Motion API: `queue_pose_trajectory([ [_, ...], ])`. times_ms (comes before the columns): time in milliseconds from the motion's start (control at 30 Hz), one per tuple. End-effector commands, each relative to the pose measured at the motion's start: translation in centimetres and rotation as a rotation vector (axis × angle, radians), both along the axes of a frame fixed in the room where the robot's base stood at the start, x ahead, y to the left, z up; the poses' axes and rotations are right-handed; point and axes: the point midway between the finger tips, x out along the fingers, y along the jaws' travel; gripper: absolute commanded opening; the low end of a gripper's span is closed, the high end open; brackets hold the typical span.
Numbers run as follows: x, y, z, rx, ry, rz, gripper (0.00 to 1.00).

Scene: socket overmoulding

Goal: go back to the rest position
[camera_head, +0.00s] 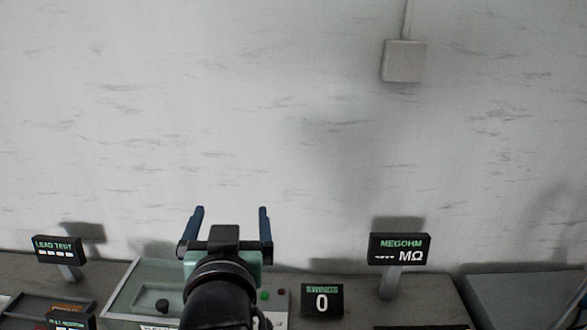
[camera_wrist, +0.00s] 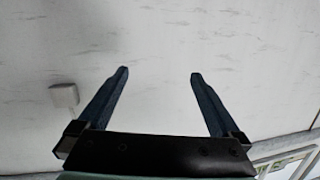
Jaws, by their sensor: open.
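My gripper (camera_head: 231,222) is raised in front of the pale wall in the head view, above the bench's back part. Its two blue fingers point up and stand wide apart with nothing between them. In the wrist view my gripper (camera_wrist: 158,76) is also open and empty, with only the wall behind the fingers. My arm hides part of the machine below it.
A glass-sided machine (camera_head: 133,290) stands below my gripper. Signs read LEAD TEST (camera_head: 57,249), SWINGS 0 (camera_head: 322,300) and MEGOHM (camera_head: 399,249). A wall box (camera_head: 403,61) hangs at upper right. The space around the fingers is clear.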

Motion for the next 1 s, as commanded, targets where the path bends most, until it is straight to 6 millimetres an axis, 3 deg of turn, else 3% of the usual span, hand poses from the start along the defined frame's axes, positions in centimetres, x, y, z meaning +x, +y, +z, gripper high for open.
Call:
queue_pose_trajectory([
  [33, -0.2, -1.1, 4.1, 0.006, -0.112, -0.012, 1.00],
  [200, -3.4, -4.5, 16.3, 0.005, -0.467, -0.059, 1.00],
  [300, -6.6, -6.4, 22.3, -0.005, -0.660, -0.092, 1.00],
  [400, -9.8, -7.7, 26.5, -0.016, -0.813, -0.121, 1.00],
  [500, -12.4, -8.6, 29.1, -0.025, -0.917, -0.144, 1.00],
  [600, -13.7, -9.0, 30.4, -0.031, -0.971, -0.157, 1.00],
  [1000, -14.0, -9.1, 30.6, -0.033, -0.983, -0.160, 1.00],
])
